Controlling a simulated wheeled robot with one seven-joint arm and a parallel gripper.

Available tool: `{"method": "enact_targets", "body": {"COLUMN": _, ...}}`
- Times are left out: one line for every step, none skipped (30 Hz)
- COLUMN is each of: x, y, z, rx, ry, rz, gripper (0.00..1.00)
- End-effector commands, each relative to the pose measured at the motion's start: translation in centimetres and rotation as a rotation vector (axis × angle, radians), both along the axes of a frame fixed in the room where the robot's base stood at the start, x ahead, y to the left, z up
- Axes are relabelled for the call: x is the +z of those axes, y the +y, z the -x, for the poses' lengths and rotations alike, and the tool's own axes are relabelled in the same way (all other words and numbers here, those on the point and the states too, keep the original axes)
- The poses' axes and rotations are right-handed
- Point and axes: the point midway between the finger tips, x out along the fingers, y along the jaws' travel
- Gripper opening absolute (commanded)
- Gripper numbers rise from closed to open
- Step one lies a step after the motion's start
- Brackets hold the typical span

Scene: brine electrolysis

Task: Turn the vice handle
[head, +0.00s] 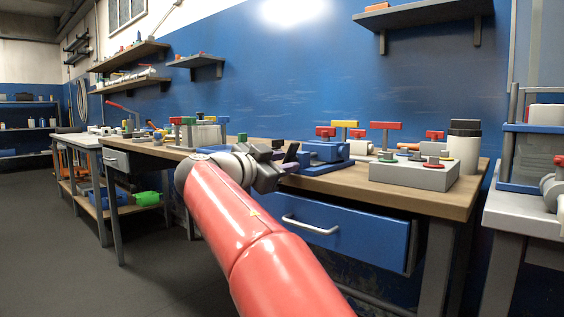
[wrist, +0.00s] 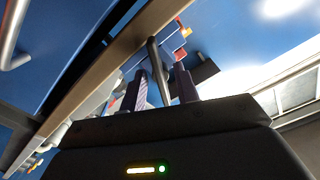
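The blue vice (head: 325,152) sits at the front edge of the wooden workbench (head: 455,196). My gripper (head: 281,160) is just left of the vice, at about bench height. In the wrist view a grey bar (wrist: 158,70), which looks like the vice handle, runs lengthwise between the two fingers of my gripper (wrist: 162,88). The fingers stand apart, with a gap visible beside the bar, so the gripper looks open. Whether a finger touches the bar cannot be told. In the head view the handle cannot be made out clearly near my gripper.
A blue drawer (head: 345,232) with a light handle is under the bench. A grey block (head: 413,174) with red knobs and a white jar (head: 464,150) stand right of the vice. Several small parts stand to the left. Open floor (head: 70,250) lies at the left.

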Motion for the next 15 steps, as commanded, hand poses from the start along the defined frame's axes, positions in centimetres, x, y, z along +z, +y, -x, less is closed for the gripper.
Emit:
{"method": "enact_targets", "body": {"x": 0.00, "y": -0.04, "z": -0.08, "rx": 0.000, "ry": 0.000, "rz": 0.000, "gripper": 0.31}}
{"method": "enact_targets", "body": {"x": -0.01, "y": -0.05, "z": -0.10, "rx": 0.000, "ry": 0.000, "rz": 0.000, "gripper": 0.31}}
{"method": "enact_targets", "body": {"x": -0.02, "y": -0.06, "z": -0.09, "rx": 0.000, "ry": 0.000, "rz": 0.000, "gripper": 0.31}}
{"method": "enact_targets", "body": {"x": -0.03, "y": -0.05, "z": -0.09, "rx": 0.000, "ry": 0.000, "rz": 0.000, "gripper": 0.31}}
{"method": "enact_targets", "body": {"x": -0.03, "y": -0.05, "z": -0.09, "rx": 0.000, "ry": 0.000, "rz": 0.000, "gripper": 0.31}}
{"method": "enact_targets", "body": {"x": -0.03, "y": -0.04, "z": -0.08, "rx": 0.000, "ry": 0.000, "rz": 0.000, "gripper": 0.31}}
{"method": "enact_targets", "body": {"x": -0.03, "y": -0.04, "z": -0.08, "rx": 0.000, "ry": 0.001, "rz": 0.001, "gripper": 0.31}}
{"method": "enact_targets", "body": {"x": -0.03, "y": -0.04, "z": -0.08, "rx": 0.000, "ry": 0.001, "rz": 0.001, "gripper": 0.27}}
{"method": "enact_targets", "body": {"x": -0.03, "y": -0.04, "z": -0.08, "rx": 0.000, "ry": 0.001, "rz": 0.001, "gripper": 0.22}}
{"method": "enact_targets", "body": {"x": -0.03, "y": -0.04, "z": -0.07, "rx": 0.000, "ry": 0.001, "rz": 0.001, "gripper": 0.18}}
{"method": "enact_targets", "body": {"x": -0.04, "y": -0.03, "z": -0.07, "rx": 0.000, "ry": 0.001, "rz": 0.001, "gripper": 0.14}}
{"method": "enact_targets", "body": {"x": -0.03, "y": -0.04, "z": -0.07, "rx": 0.000, "ry": 0.001, "rz": 0.001, "gripper": 0.09}}
{"method": "enact_targets", "body": {"x": -0.03, "y": -0.05, "z": -0.07, "rx": 0.000, "ry": 0.001, "rz": 0.001, "gripper": 0.05}}
{"method": "enact_targets", "body": {"x": -0.04, "y": -0.03, "z": -0.07, "rx": 0.000, "ry": 0.001, "rz": 0.001, "gripper": 0.01}}
{"method": "enact_targets", "body": {"x": -0.03, "y": -0.05, "z": -0.07, "rx": 0.000, "ry": 0.001, "rz": 0.001, "gripper": 0.00}}
